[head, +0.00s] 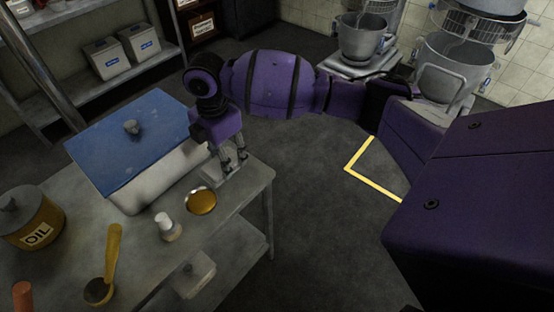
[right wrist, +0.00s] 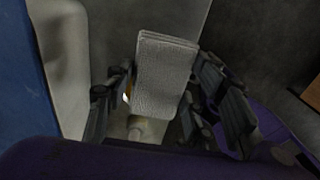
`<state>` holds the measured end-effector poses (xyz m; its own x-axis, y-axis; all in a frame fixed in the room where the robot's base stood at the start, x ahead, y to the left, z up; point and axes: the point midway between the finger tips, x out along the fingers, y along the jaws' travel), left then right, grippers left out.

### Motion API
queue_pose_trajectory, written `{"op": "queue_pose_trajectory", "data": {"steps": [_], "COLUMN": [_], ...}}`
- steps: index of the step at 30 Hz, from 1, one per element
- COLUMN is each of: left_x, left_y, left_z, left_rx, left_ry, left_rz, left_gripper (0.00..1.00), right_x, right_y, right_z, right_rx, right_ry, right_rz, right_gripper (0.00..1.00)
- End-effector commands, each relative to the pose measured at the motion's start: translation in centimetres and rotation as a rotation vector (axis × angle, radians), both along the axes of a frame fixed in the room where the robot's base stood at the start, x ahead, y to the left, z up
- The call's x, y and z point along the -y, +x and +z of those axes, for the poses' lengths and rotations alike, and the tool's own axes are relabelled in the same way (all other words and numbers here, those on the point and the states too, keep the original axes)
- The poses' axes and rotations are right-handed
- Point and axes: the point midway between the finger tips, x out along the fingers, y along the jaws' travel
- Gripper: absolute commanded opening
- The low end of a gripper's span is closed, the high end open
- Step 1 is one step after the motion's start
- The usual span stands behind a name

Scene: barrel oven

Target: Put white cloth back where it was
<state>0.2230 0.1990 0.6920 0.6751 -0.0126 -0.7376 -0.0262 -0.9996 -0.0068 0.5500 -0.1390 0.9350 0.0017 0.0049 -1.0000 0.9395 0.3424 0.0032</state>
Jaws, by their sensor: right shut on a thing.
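The white cloth (right wrist: 163,75) is a folded, textured rectangle between the fingers of my right gripper in the right wrist view. In the head view my right gripper (head: 232,165) points down over the far right corner of the metal table (head: 225,215). It is shut on the cloth, which shows pale below the fingers. I cannot tell whether the cloth touches the tabletop. My left gripper is not in view.
A white box with a blue lid (head: 125,140) stands just left of my gripper. A brass dish (head: 201,201), a small white-topped jar (head: 165,226), a yellow-handled tool (head: 112,255) and an oil can (head: 30,220) occupy the table. Mixers stand at the back right.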

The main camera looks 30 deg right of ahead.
Motion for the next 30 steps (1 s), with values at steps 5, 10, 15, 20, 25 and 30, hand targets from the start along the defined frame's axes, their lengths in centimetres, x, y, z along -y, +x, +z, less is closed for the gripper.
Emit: {"op": "queue_pose_trajectory", "data": {"steps": [5,10,15,20,25,30], "left_x": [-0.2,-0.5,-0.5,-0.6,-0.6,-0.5], "left_y": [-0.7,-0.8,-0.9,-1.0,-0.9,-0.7], "left_z": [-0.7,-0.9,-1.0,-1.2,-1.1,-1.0], "left_rx": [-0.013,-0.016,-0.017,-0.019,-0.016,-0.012], "left_ry": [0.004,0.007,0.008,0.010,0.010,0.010], "left_rz": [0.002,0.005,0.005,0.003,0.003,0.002], "left_gripper": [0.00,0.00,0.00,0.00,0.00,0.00], "right_x": [2.2,3.2,3.7,4.0,3.9,3.9], "right_y": [1.9,2.8,3.3,3.5,3.5,3.6], "right_z": [-3.5,-5.0,-5.8,-8.1,-9.1,-9.0], "right_rx": [-0.004,-0.001,0.000,-0.001,0.003,0.003], "right_ry": [0.000,0.001,0.000,0.001,0.001,0.001], "right_rz": [-0.003,-0.002,-0.001,-0.001,0.000,0.000], "right_gripper": [0.22,0.22,0.22,0.22,0.22,0.22]}}
